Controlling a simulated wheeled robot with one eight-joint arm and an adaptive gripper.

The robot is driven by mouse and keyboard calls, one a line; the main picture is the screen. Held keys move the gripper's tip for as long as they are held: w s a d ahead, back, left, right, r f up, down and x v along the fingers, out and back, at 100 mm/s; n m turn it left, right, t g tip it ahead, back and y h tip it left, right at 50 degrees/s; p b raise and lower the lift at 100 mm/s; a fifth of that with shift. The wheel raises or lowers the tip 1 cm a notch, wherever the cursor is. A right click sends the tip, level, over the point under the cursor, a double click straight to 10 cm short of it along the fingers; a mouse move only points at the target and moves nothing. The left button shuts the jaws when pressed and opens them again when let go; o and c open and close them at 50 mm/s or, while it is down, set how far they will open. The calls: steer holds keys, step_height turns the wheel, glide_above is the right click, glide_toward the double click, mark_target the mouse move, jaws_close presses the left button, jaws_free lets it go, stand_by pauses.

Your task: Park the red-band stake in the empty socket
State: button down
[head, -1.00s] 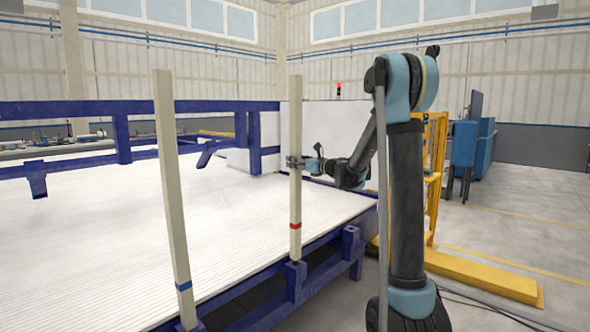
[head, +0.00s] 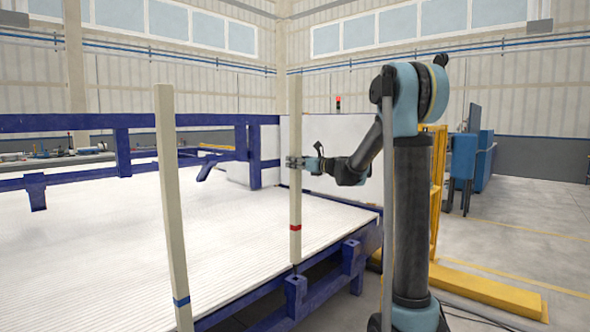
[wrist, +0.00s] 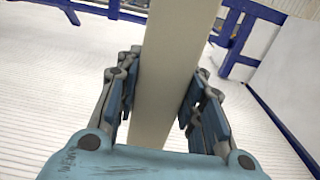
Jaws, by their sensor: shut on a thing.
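The red-band stake (head: 295,190) is a tall, pale, upright square post with a red band low down. My gripper (head: 297,162) is shut on it around its middle, coming from the right. The wrist view also shows the stake (wrist: 168,95) between both finger pads of my gripper (wrist: 168,63). The stake's lower end hangs just above a blue socket (head: 296,284) on the frame's near edge, apart from it. A second blue socket-like block (head: 351,250) stands farther right along the edge with no stake in it.
A blue-band stake (head: 171,200) stands upright at the left; its foot is cut off by the picture's bottom edge. The white ribbed bed (head: 235,235) lies behind the stakes, with blue rails (head: 60,122) beyond. A yellow frame (head: 437,190) stands right of the bed, behind my arm.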

mark_target(299, 133)
steer(key=shift+r, duration=0.15)
steer(key=shift+r, duration=5.95)
